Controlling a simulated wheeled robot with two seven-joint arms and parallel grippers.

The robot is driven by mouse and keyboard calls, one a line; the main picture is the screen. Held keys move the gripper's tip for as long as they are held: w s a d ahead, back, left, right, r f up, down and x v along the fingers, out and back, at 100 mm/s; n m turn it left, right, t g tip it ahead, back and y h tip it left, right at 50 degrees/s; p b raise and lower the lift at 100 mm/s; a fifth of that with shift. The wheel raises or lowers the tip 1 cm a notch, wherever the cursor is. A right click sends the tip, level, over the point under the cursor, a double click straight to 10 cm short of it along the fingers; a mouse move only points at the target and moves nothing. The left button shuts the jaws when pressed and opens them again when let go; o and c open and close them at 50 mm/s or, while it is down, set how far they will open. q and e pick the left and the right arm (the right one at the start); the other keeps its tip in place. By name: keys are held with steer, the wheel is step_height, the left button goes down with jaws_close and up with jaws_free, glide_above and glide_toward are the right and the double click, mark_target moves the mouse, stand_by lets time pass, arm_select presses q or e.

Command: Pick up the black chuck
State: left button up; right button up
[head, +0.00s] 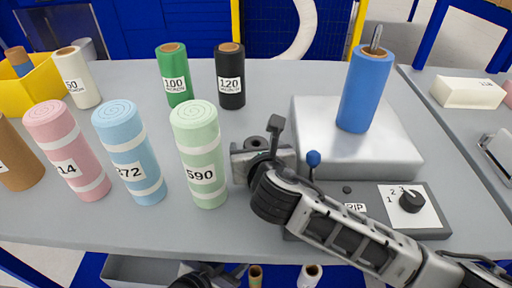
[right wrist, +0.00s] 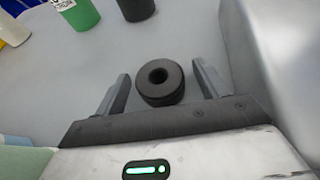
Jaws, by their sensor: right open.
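The black chuck (right wrist: 160,83) is a short dark ring with a hole in its middle, lying on the grey table. In the right wrist view it sits between the two open fingers of my right gripper (right wrist: 165,92), with a gap on either side. In the head view the chuck (head: 257,143) shows just beyond my right gripper (head: 262,158), partly hidden by it. My left gripper cannot be made out for certain; a dark arm part shows at the bottom edge.
A green foam roll (head: 201,155) stands close left of my right gripper, beside blue (head: 129,155) and pink (head: 66,150) rolls. A metal block (head: 400,160) with a blue roller (head: 366,90) is at right. Green (head: 174,85) and black (head: 231,95) tubes stand behind. A control panel (head: 438,230) lies in front.

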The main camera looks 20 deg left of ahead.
steer(key=c, duration=1.1)
